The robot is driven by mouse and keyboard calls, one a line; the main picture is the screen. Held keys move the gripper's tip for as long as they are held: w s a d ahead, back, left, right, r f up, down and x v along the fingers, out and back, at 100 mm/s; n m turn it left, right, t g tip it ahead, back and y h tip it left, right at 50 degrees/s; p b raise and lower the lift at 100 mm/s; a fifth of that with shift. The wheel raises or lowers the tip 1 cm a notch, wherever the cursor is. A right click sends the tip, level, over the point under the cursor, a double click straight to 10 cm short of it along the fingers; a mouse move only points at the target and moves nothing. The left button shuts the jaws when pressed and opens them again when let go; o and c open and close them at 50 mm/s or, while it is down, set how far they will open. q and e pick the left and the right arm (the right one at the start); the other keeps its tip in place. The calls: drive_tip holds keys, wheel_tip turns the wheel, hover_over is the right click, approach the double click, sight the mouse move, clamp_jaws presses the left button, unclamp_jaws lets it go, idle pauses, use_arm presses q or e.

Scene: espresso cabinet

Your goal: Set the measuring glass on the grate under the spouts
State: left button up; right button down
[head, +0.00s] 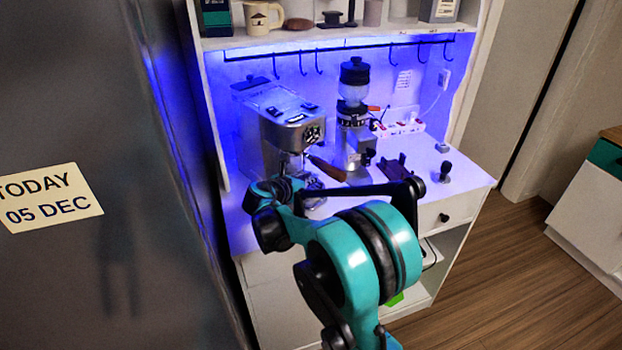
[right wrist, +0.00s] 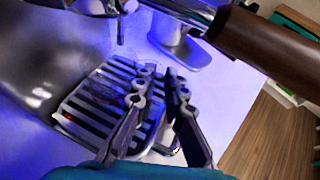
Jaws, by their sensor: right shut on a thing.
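My right gripper (right wrist: 161,75) is low over the slatted metal grate (right wrist: 75,112) of the espresso machine (head: 283,122). Its two dark fingers are a small gap apart, shut on the measuring glass. The clear glass is very hard to make out between the fingers. A faint reddish, glassy patch shows over the slats left of the fingers; I cannot tell what it is. I cannot tell whether the glass touches the grate. In the head view, my teal right arm hides most of the grate area. My left gripper is not in view.
The portafilter's wooden handle (right wrist: 262,45) juts out close above the gripper. It also shows in the head view (head: 328,168). The grinder (head: 354,115) stands right of the machine. A tamper (head: 445,172) stands at the counter's right, with some bare counter around it.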

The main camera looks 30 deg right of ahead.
drive_tip(key=c, duration=1.5)
unclamp_jaws()
drive_tip(key=v, duration=0.8)
drive_tip(key=s+a+f+m+y, duration=0.2)
drive_tip(key=s+a+m+y, duration=0.2)
drive_tip(key=s+a+m, duration=0.2)
drive_tip(key=s+a+f+m+y, duration=0.3)
drive_tip(key=s+a+m+y, duration=0.1)
drive_tip(key=s+m, duration=0.5)
drive_tip(key=s+a+f+m+t+y, duration=0.1)
drive_tip(key=s+a+f+m+y, duration=0.1)
drive_tip(key=s+a+m+y, duration=0.2)
drive_tip(key=s+a+m, duration=0.3)
drive_tip(key=s+m, duration=0.1)
drive_tip(key=s, duration=0.1)
drive_tip(key=shift+a+f, duration=0.3)
drive_tip(key=shift+f, duration=0.05)
